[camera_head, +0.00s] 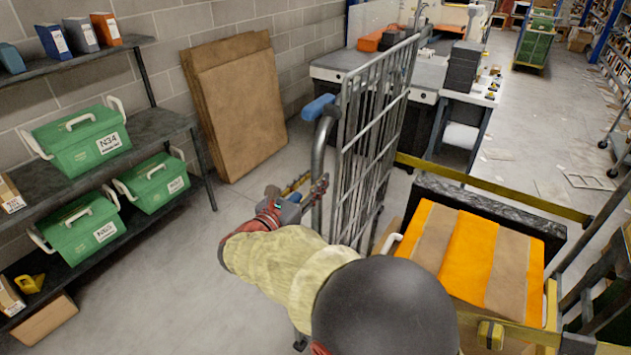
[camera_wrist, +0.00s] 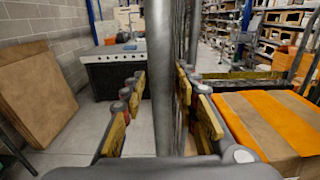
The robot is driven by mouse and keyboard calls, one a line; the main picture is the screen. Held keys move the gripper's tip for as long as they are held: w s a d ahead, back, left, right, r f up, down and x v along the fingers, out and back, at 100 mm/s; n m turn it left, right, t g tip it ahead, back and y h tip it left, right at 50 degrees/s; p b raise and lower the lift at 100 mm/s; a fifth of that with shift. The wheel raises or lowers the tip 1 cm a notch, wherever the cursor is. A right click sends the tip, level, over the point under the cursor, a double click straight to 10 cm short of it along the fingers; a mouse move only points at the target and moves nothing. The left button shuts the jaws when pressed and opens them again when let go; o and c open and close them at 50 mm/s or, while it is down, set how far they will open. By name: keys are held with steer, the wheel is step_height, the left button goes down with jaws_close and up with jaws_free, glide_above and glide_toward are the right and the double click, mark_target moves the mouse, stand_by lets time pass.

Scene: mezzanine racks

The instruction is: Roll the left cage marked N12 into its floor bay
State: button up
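The wire roll cage (camera_head: 366,150) stands upright right of my gripper in the head view. My gripper (camera_head: 318,187) is at this tube, below the blue grip. In the wrist view the tube (camera_wrist: 160,70) runs vertically between the fingers of my gripper (camera_wrist: 161,90). The fingers look open around it, with a gap showing on the left; contact on the right is unclear. The cage's lower part is mostly hidden. I cannot identify the floor bay.
Shelves with green crates (camera_head: 83,137) stand at left. Brown boards (camera_head: 238,105) lean on the block wall. A workbench (camera_head: 340,62) stands behind the cage. An orange-striped box (camera_head: 470,250) and yellow rails (camera_head: 490,187) are close at right. Floor (camera_head: 225,260) at left is clear.

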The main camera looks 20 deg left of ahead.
steer(key=shift+w+d, duration=0.2)
steer(key=shift+w, duration=0.45)
steer(key=c, duration=0.4)
steer(key=c, duration=0.3)
jaws_close()
